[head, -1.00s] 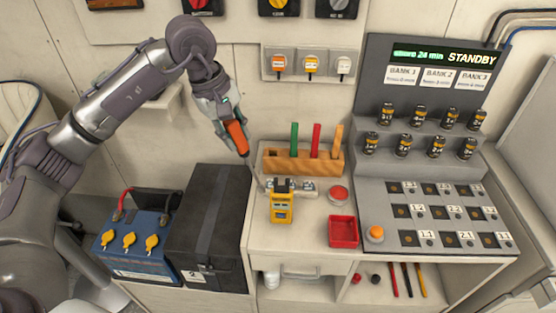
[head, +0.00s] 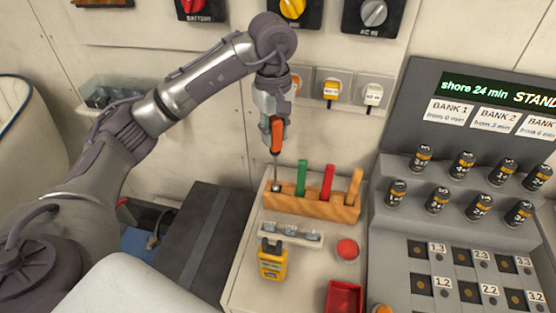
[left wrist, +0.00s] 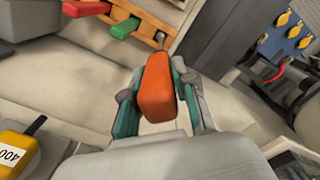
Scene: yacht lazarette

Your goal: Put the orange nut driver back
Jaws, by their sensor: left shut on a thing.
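My left gripper (head: 276,122) is shut on the orange nut driver (head: 277,137), holding it by the handle with the thin shaft pointing down. The orange handle also fills the middle of the left wrist view (left wrist: 157,88), between the fingers. The wooden rack (head: 318,206) stands on the counter against the wall. It holds a green, a red and a yellow-orange handled tool. The shaft's tip is at the dark slot at the rack's left end; I cannot tell how far it is inside. My right gripper is not in view.
Wall sockets with plugs (head: 331,91) are just right of my left gripper. A yellow meter (head: 272,260), a red button (head: 347,250) and a red tray (head: 344,297) are in front of the rack. A battery panel (head: 440,235) is to the right, a black box (head: 205,235) to the left.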

